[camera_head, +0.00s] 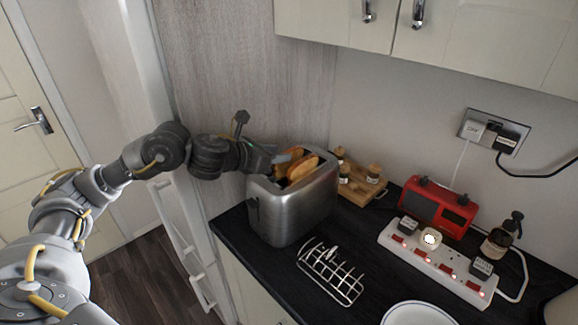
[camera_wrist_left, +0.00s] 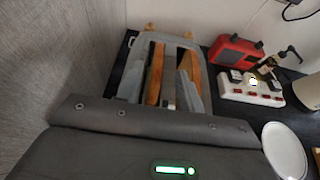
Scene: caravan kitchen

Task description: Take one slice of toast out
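The silver toaster (camera_head: 292,212) stands on the dark counter beside the wood-grain panel. Browned toast slices (camera_head: 303,167) stick up from its top. In the left wrist view, toast (camera_wrist_left: 154,75) stands upright in the left part of the toaster (camera_wrist_left: 132,82), and more toast (camera_wrist_left: 191,68) shows on the right, partly hidden by grey parts. My left gripper (camera_head: 287,157) reaches in from the left to the toaster's top, with its tip close beside the toast. Whether its fingers touch or enclose a slice cannot be told. My right gripper is not in view.
A wire toast rack (camera_head: 331,272) stands in front of the toaster, with a white plate (camera_head: 418,314) to its right. Jars on a wooden board (camera_head: 360,187), a red radio (camera_head: 438,207) and a lit power strip (camera_head: 437,258) stand to the right. Cupboards hang above.

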